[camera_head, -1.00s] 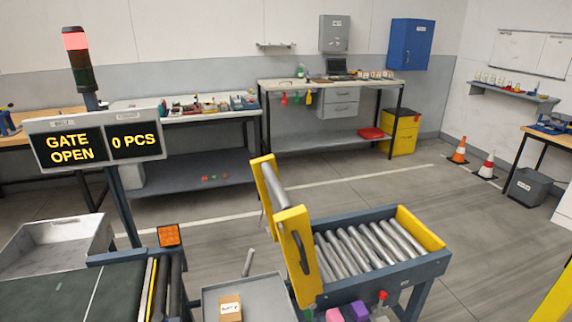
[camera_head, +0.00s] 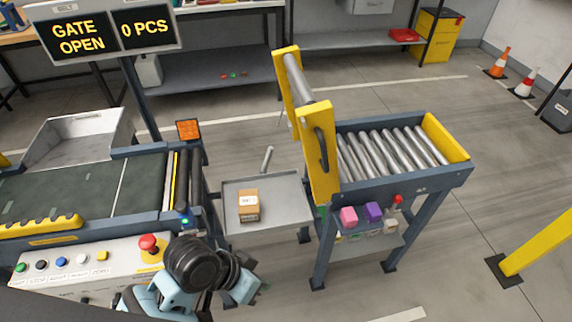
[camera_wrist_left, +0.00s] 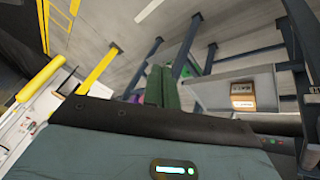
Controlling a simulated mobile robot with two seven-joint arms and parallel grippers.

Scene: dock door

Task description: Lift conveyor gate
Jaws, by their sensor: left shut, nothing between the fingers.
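The conveyor gate (camera_head: 318,160) is a yellow frame with grey rollers and a dark handle (camera_head: 321,150). It stands raised, tilted up at the left end of the roller conveyor (camera_head: 392,152). The display (camera_head: 112,32) reads "GATE OPEN" and "0 PCS". My left arm reaches in at the bottom of the head view, left of and nearer than the gate; its fingertips cannot be made out there. In the left wrist view my left gripper (camera_wrist_left: 160,70) has its green fingers together, with nothing held. My right gripper is not in view.
A belt conveyor (camera_head: 85,186) ends left of the gap. A grey tray (camera_head: 285,205) carries a small carton (camera_head: 249,204). A control panel (camera_head: 85,265) with a red mushroom button (camera_head: 149,243) lies near my arm. A yellow post (camera_head: 535,247) stands at the right.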

